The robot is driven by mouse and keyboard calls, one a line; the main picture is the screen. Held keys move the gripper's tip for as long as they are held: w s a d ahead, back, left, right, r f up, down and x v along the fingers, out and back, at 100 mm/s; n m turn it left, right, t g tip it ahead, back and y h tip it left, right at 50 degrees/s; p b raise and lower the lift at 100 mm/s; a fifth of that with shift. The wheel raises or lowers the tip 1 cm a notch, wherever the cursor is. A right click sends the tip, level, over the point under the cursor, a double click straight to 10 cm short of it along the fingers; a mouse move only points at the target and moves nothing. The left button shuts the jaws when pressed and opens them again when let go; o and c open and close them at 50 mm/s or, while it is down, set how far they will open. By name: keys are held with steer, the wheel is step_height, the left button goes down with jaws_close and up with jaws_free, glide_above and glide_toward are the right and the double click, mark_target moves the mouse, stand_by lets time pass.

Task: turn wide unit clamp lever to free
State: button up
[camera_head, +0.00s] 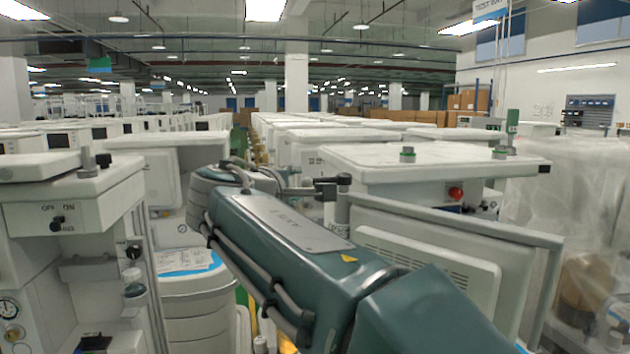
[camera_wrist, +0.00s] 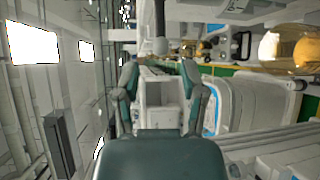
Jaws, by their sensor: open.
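A black-ended lever (camera_head: 335,183) stands on a short post at the near left corner of the wide white unit (camera_head: 415,158) in the head view. It looks like the clamp lever, but its setting cannot be read. My gripper (camera_head: 292,184) is just left of it, partly hidden behind my teal arm; whether they touch cannot be told. In the wrist view, which is turned sideways, the two fingers of my gripper (camera_wrist: 160,82) are spread apart with nothing between them.
A white cart with an on/off switch (camera_head: 75,215) stands at left, and a white bin (camera_head: 190,300) is below my arm. Rows of units fill the background.

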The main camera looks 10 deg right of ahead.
mark_target(322, 181)
steer(key=x, duration=1)
jaws_close()
